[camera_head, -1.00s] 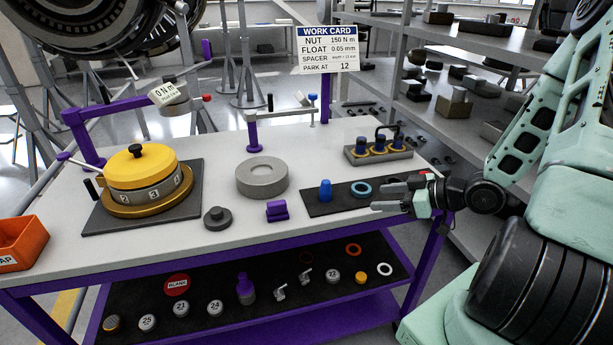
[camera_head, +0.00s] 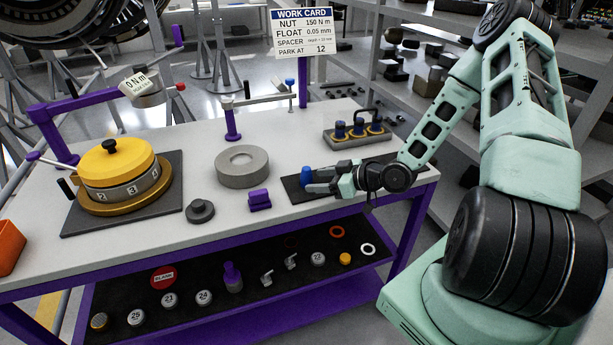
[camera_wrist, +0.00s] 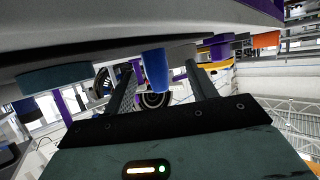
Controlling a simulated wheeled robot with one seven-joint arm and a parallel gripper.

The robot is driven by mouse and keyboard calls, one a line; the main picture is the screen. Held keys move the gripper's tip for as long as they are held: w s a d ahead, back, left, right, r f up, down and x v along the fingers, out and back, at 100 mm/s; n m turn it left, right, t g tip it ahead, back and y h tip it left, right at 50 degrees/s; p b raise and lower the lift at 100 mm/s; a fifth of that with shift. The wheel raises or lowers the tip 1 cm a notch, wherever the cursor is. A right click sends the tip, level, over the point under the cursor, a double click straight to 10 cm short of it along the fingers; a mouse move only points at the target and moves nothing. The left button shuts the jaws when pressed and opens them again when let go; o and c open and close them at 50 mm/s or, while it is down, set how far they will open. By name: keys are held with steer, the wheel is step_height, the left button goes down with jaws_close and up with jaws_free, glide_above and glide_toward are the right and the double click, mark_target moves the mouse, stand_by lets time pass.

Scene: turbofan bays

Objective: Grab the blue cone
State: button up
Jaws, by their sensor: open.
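The blue cone (camera_head: 305,175) stands upright on the dark mat (camera_head: 300,195) at the right part of the table. My gripper (camera_head: 315,182) is at the cone, low over the mat, coming from the right. In the wrist view the blue cone (camera_wrist: 155,70) shows between the two spread fingers of my gripper (camera_wrist: 160,82), with space on both sides. The fingers are open; I cannot see contact with the cone. In the head view the gripper partly covers the cone's lower right side.
A grey rack with blue-topped pieces (camera_head: 358,134) stands behind my gripper. A purple block (camera_head: 260,200) and a grey ring (camera_head: 242,168) are to the left.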

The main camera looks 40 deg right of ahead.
mark_target(306, 177)
steer(key=w, duration=0.1)
steer(key=w+a+p, duration=0.1)
steer(key=w, duration=0.1)
steer(key=shift+w+a+f, duration=0.2)
steer(key=shift+w+f, duration=0.1)
steer(key=shift+w+a+f, duration=0.15)
steer(key=shift+w+f, duration=0.15)
steer(key=shift+w, duration=0.1)
steer(key=c, duration=1.1)
steer(key=shift+o, duration=0.2)
steer(key=shift+r, duration=0.1)
